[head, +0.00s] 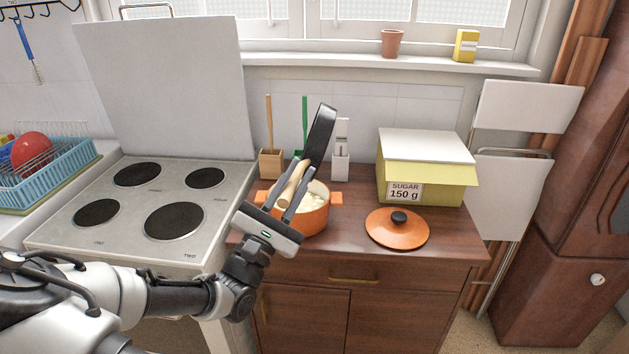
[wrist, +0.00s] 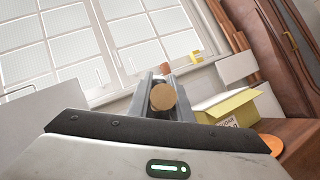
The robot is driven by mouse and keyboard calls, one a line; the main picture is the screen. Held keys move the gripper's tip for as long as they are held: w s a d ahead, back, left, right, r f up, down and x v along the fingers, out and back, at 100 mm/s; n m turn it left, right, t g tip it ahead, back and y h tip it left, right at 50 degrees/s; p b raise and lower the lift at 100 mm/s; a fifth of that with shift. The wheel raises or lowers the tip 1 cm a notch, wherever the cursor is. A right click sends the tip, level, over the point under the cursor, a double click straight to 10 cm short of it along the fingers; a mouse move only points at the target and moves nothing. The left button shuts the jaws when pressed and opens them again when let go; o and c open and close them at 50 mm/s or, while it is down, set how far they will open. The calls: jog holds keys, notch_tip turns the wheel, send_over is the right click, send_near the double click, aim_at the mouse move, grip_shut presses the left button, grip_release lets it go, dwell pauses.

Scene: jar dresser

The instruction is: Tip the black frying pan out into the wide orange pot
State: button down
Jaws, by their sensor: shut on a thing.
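The black frying pan (head: 321,132) is tipped steeply on its side, nearly edge-on in the head view, above the back of the wide orange pot (head: 312,222). My gripper (head: 298,178) is shut on the pan's wooden handle (head: 290,188) over the pot. In the wrist view the round handle end (wrist: 163,97) sits between the fingers of my gripper (wrist: 163,84); the pan body is hidden there. Pale pieces (head: 311,204) lie in the pot, partly hidden by my gripper. The pan's inside is not visible.
An orange lid (head: 397,229) lies right of the pot on the wooden dresser (head: 350,248). A yellow sugar box (head: 425,180) stands behind it. Brush holders (head: 271,164) and a white container (head: 340,168) stand behind the pot. A stove (head: 140,240) is at left.

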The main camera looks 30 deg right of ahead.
jog(key=w+a+n+t+y+p, duration=0.3)
jog(key=n+t, duration=0.4)
jog(key=n, duration=0.3)
jog(key=shift+w+a+n+y+p, duration=0.25)
jog(key=shift+a+y+p, duration=0.35)
jog(key=shift+a, duration=0.45)
jog(key=shift+r, duration=0.1)
dwell(0.4)
